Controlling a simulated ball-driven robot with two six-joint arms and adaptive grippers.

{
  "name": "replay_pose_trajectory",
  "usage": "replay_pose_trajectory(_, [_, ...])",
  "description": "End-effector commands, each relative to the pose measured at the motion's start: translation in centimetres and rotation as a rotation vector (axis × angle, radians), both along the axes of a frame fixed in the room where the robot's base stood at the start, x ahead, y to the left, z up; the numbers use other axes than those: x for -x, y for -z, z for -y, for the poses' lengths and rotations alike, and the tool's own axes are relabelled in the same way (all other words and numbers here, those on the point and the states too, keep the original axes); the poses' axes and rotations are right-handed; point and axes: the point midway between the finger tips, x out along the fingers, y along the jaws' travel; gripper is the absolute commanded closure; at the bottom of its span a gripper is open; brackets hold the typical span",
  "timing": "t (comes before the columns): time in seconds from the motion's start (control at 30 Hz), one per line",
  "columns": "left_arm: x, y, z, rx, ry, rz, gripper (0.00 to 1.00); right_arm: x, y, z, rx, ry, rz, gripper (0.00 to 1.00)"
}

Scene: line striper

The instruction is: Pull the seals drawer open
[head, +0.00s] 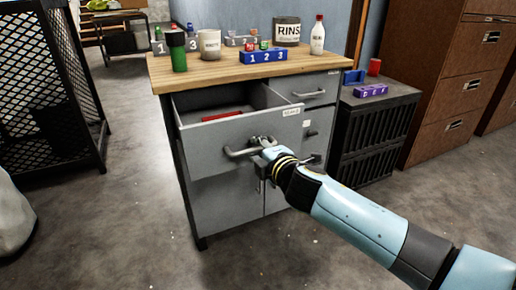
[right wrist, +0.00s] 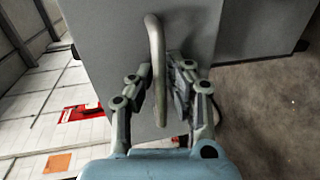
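The upper left drawer (head: 214,142) of the grey cabinet stands pulled out part way, and a red item (head: 222,115) lies inside it. A small label (head: 291,112) sits at its top right corner, too small to read surely. Its bar handle (head: 236,153) is on the front. My right gripper (head: 262,143) is at the right part of this handle. In the right wrist view the handle (right wrist: 157,60) runs between the two fingers (right wrist: 161,75), which are closed in close on both sides of it. My left gripper is not in view.
A smaller closed drawer (head: 312,91) is at right. A black crate unit (head: 374,135) stands beside the cabinet. The floor in front is clear.

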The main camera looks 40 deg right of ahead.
Motion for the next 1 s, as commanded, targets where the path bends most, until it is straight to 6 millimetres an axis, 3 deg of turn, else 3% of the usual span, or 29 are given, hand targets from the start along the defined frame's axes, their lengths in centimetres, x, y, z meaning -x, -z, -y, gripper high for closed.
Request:
replay_pose_trajectory(0.13, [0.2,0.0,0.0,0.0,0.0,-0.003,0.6,0.0,0.0,0.0,0.0,0.0,0.0,0.66])
replay_pose_trajectory(0.47, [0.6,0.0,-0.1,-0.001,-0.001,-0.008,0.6,0.5,-0.1,-0.1,-0.001,0.0,0.0,0.66])
replay_pose_trajectory(1.0, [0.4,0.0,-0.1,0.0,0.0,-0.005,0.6,10.3,-2.1,-2.5,-0.001,0.0,-0.002,0.66])
